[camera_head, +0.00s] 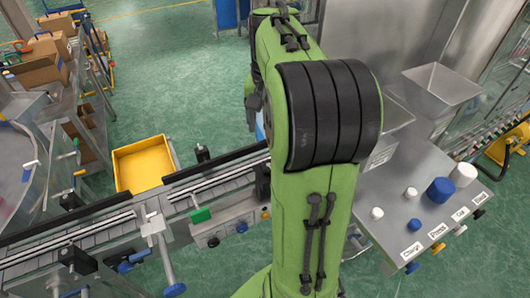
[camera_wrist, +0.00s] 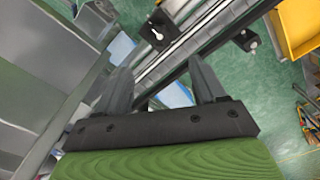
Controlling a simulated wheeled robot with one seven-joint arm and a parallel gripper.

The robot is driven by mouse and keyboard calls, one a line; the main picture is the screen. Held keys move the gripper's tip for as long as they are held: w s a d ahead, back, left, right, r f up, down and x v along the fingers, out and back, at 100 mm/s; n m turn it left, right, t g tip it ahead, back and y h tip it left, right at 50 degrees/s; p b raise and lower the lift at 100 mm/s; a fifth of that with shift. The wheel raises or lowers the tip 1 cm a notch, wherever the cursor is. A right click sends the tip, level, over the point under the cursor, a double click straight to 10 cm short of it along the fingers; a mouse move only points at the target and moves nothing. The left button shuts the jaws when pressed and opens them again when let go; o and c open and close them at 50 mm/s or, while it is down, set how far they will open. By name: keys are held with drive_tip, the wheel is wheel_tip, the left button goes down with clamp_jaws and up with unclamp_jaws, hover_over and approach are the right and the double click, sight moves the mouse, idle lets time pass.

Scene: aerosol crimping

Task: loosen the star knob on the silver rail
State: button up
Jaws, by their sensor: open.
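My gripper (camera_wrist: 158,66) is open in the wrist view, its two grey fingers apart with nothing seen held between them. Beyond the fingertips runs a silver rail (camera_wrist: 180,50) beside a dark strip. A black block with a pale round-ended pin (camera_wrist: 156,32) sits at the rail's far side, apart from the fingers. I cannot tell whether this is the star knob. In the head view the silver rail (camera_head: 215,183) runs along the conveyor, with black knob-like fittings (camera_head: 203,153) beside it. My green arm covers the rail's right part, and my gripper is hidden there.
A yellow bin (camera_head: 141,164) stands behind the conveyor. A steel panel (camera_head: 420,205) with white and blue knobs stands at right. Green floor is open at the back.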

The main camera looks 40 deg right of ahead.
drive_tip(key=f+b, duration=0.1)
drive_tip(key=f, duration=0.6)
drive_tip(key=f+b, duration=0.1)
drive_tip(key=f, duration=0.5)
drive_tip(key=shift+w+d+f+b, duration=0.1)
drive_tip(key=shift+d+f+b, duration=0.1)
drive_tip(key=shift+f+b, duration=0.15)
drive_tip(key=shift+c, duration=0.5)
drive_tip(key=c, duration=1)
